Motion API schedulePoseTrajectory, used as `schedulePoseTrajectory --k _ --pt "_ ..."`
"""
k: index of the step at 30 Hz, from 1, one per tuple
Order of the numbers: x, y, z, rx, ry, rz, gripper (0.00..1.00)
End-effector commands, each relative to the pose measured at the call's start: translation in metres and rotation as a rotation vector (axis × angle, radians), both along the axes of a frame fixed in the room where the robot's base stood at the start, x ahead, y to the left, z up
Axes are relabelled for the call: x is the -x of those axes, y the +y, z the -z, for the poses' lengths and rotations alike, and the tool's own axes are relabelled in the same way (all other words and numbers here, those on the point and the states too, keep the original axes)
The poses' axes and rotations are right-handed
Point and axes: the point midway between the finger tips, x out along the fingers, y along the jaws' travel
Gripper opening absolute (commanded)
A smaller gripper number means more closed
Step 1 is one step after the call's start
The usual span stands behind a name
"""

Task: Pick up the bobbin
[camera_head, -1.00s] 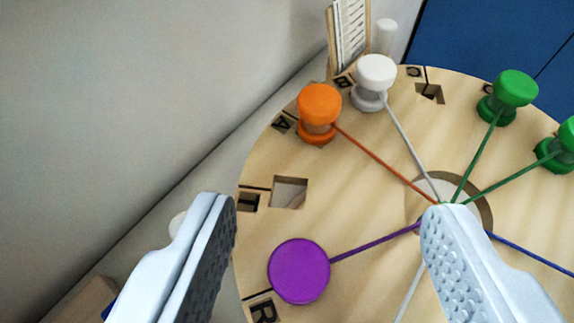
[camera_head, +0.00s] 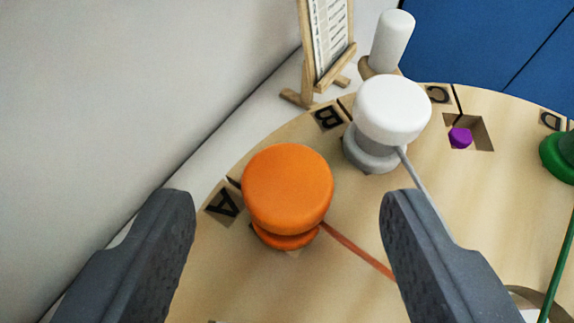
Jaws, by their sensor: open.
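An orange bobbin (camera_head: 287,190) stands upright near the letter A on the round wooden board (camera_head: 330,290), with an orange thread running from it to the lower right. A white bobbin (camera_head: 392,112) stands beyond it to the right, near the letter B, with a grey thread. A green bobbin (camera_head: 560,157) is cut off at the right edge. My gripper (camera_head: 288,215) is open, its two dark fingers left and right of the orange bobbin in the picture. No contact with the bobbin shows.
A small wooden stand with a printed card (camera_head: 330,40) and a white cylinder (camera_head: 392,40) stand behind the board. A square hole near C has a purple piece (camera_head: 460,138) in it. A grey wall (camera_head: 130,90) runs along the left.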

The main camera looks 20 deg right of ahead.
Motion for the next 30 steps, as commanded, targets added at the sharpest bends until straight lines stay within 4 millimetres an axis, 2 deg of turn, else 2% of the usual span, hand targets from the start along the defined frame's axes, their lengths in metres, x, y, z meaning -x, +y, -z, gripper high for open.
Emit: schedulePoseTrajectory --k 4,12,13,18,20,21,30 --pt "-0.0108 -0.0053 0.0071 0.0 0.002 0.002 0.56" --pt "-0.0129 -0.0058 0.0084 0.0 0.001 0.0 0.56" --pt "-0.0129 -0.0057 0.0084 0.0 0.001 0.0 0.53" --pt "-0.0128 -0.0052 0.0082 -0.001 0.001 -0.001 0.07" --pt "-0.0127 -0.0051 0.0081 -0.001 0.001 -0.001 0.07" --pt "-0.0127 -0.005 0.0081 -0.001 0.001 -0.001 0.03" --pt "-0.0127 -0.0046 0.0049 -0.002 0.0 -0.001 0.03"
